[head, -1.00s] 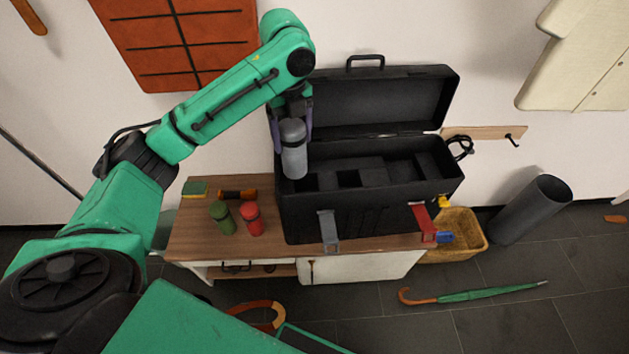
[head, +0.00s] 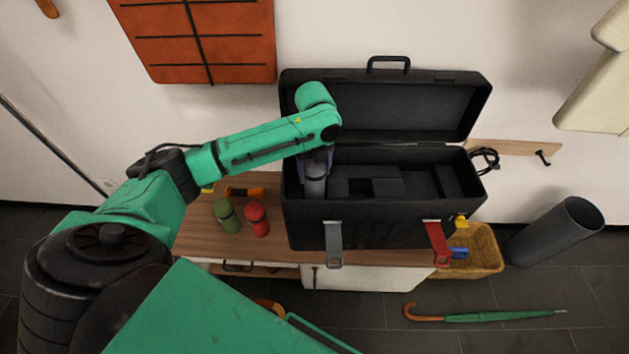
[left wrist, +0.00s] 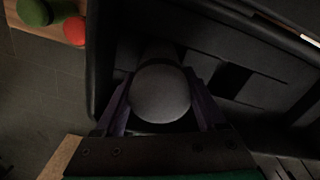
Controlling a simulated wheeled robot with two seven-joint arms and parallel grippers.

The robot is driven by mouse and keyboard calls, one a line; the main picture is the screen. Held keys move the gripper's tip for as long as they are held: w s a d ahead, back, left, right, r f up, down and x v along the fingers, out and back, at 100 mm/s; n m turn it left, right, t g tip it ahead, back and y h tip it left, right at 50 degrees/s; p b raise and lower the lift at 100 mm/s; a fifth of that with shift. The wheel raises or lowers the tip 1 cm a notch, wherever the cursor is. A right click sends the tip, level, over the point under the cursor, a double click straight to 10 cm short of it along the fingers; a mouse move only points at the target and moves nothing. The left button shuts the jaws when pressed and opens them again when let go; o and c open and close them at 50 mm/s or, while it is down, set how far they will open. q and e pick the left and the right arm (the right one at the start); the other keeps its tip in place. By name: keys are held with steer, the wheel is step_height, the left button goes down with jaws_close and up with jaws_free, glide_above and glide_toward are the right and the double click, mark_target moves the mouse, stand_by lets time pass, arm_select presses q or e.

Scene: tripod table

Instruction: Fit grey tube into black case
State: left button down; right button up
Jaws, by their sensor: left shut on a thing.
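The black case (head: 400,226) stands on the wooden-topped table with its lid open against the wall. Its inside has a dark insert with several cut-outs. The grey tube (head: 315,181) is upright at the left end inside the case, and its lower end is hidden. My left gripper (head: 315,160) is shut on the tube's upper part, above the left compartment. In the left wrist view the tube's round grey end (left wrist: 160,93) sits between the two fingers, close to the case wall. I cannot tell whether the tube touches the bottom. My right gripper is not in view.
A green tube (head: 227,215) and a red tube (head: 257,219) stand on the table (head: 205,240) left of the case. An orange-and-black tool (head: 244,193) lies behind them.

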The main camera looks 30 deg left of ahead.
arm_select(q)
step_height(320, 180, down, 4)
steer(key=shift+w+f, duration=0.1)
steer(key=shift+f, duration=0.1)
jaws_free()
steer(key=shift+f, duration=0.1)
step_height(320, 180, up, 12)
steer(key=shift+r+p, duration=0.2)
steer(key=shift+p, duration=0.1)
steer(key=shift+f, duration=0.1)
